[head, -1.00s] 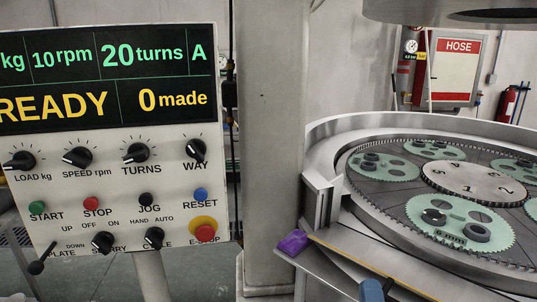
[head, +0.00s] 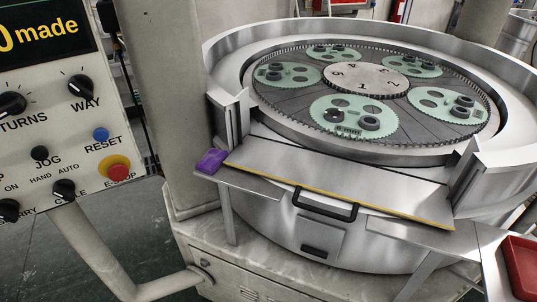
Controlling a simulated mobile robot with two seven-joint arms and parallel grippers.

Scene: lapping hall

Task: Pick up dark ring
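Several dark rings sit on the green toothed carriers of the round lapping plate. On the front carrier (head: 348,108), a dark ring (head: 372,123) lies at the right and a dark, shinier round piece (head: 333,115) lies at the left. More dark rings (head: 466,101) sit on the right carrier (head: 428,99), and others (head: 275,76) on the left carrier (head: 300,72). I cannot tell which one is the named dark ring. Neither of my grippers is in view.
A steel shelf (head: 330,172) with a yellow front edge lies before the plate, apparently clear. A purple block (head: 212,161) sits at its left end. A red tray (head: 522,262) is at lower right. The control panel (head: 70,130) stands left; the machine's raised rim (head: 225,60) surrounds the plate.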

